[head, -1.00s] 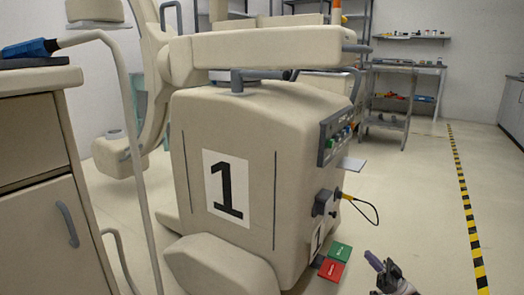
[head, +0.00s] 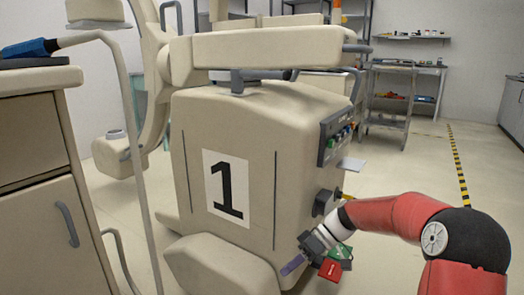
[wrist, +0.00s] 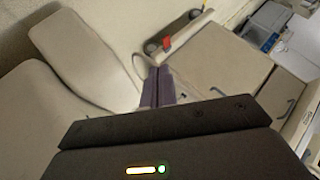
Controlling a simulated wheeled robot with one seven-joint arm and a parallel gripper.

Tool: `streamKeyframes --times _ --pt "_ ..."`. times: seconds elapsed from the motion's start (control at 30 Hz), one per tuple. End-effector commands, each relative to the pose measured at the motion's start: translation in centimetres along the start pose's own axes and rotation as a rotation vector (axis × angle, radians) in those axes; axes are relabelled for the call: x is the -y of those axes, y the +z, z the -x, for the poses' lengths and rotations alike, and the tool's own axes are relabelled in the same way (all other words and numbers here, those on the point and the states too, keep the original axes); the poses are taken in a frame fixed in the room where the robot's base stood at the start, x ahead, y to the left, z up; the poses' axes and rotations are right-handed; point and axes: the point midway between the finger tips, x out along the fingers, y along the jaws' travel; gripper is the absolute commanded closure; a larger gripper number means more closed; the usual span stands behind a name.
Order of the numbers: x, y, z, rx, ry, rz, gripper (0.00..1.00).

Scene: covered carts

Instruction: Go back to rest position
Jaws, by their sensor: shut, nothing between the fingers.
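My gripper (head: 293,265) is shut and empty, its purple fingers together, low in front of the lower right of the beige cart marked 1 (head: 195,120). I cannot tell whether it touches the cart. In the wrist view the shut fingers (wrist: 158,86) show at the centre. My red arm reaches in from the right and hides part of the cart's right side and the floor. No rest position is marked in view.
A red box (head: 331,270) and a green box (head: 342,251) are close beside my gripper, partly hidden. A beige cabinet (head: 35,135) stands at left. Shelving and a wheeled trolley (head: 388,100) are at the back. Floor near the striped tape (head: 459,165) is clear.

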Motion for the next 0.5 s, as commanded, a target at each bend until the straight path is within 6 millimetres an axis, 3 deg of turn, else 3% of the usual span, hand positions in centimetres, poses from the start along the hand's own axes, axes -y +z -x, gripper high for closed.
streamKeyframes --times 0.03,0.2,0.5 --pt "1.7 0.4 -0.1 0.062 0.063 -0.036 1.0" --pt "6.1 2.6 0.6 0.196 0.296 -0.188 1.0" --pt "14.1 7.6 3.6 0.189 0.722 -0.414 1.0"
